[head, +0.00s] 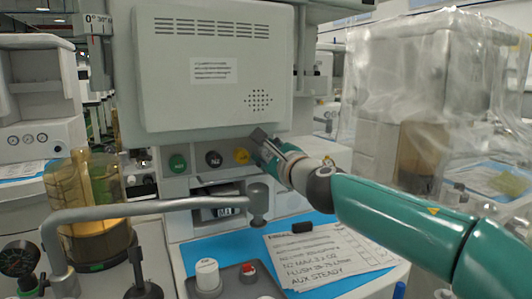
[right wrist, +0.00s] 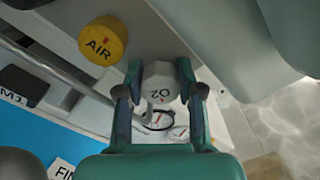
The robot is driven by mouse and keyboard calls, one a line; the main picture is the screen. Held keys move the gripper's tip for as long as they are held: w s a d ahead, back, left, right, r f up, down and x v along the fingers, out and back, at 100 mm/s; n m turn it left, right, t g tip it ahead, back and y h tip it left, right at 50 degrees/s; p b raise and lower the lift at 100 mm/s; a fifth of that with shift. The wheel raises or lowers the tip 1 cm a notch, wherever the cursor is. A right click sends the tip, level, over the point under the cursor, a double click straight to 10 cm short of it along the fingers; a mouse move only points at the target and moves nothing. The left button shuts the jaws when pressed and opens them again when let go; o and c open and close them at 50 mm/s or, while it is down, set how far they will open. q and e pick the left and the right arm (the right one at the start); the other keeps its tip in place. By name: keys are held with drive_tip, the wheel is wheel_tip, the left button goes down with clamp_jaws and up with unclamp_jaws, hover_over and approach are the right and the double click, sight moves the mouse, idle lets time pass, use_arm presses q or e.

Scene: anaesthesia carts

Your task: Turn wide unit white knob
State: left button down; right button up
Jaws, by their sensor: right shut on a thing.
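My left gripper is not in view.
A green knob (head: 178,163) and a black knob (head: 213,158) share the panel row. A grey tube (head: 150,207) crosses in front. Below lie a blue mat (head: 205,250) and a paper note (head: 330,256). A plastic-covered cart (head: 425,90) stands at right.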

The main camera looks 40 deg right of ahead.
drive_tip(key=shift+f, duration=0.4)
drive_tip(key=o, duration=0.9)
drive_tip(key=shift+r, duration=0.15)
drive_tip(key=shift+s, duration=0.1)
drive_tip(key=shift+s+a+r, duration=0.1)
drive_tip(key=shift+s, duration=0.35)
drive_tip(key=v, duration=1.1)
